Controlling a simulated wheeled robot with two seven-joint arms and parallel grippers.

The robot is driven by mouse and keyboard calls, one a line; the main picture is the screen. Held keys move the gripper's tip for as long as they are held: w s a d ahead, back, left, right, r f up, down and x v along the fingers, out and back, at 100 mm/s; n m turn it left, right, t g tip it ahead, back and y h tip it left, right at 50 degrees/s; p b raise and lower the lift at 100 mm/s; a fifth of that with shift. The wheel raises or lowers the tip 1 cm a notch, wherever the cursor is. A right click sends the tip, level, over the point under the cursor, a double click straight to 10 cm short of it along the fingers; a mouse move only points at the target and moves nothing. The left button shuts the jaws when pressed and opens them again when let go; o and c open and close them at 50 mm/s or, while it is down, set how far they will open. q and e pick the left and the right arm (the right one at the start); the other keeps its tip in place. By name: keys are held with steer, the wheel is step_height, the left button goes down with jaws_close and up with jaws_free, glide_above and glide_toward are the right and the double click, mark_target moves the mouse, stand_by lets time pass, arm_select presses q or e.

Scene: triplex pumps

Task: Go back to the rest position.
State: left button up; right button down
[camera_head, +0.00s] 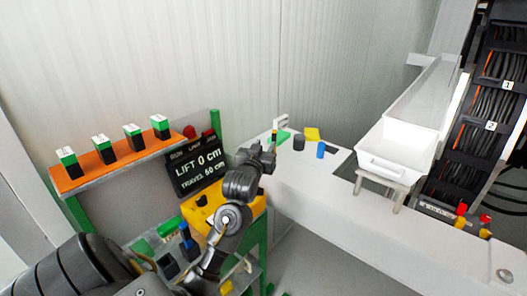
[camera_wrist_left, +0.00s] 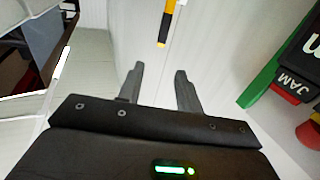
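My left gripper (camera_head: 268,147) is near the middle of the head view, at the left end of the white bench (camera_head: 300,180). Its arm comes in from the lower left. In the left wrist view my left gripper (camera_wrist_left: 160,76) has its two fingers spread apart with nothing between them. A yellow-orange and black stick-like thing (camera_wrist_left: 167,22) shows beyond the fingertips, apart from them. My right gripper is in neither view.
A black display (camera_head: 198,168) reading LIFT 0 cm stands left of my gripper. An orange shelf (camera_head: 85,178) bears several small blocks. On the bench are a grey cylinder (camera_head: 299,142), a blue cylinder (camera_head: 321,150) and a yellow block (camera_head: 312,133). A white tray (camera_head: 385,168) is at the right.

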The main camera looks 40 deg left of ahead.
arm_select(q)
steer(key=shift+s+d, duration=0.15)
steer(key=shift+s, duration=0.15)
stand_by(0.4)
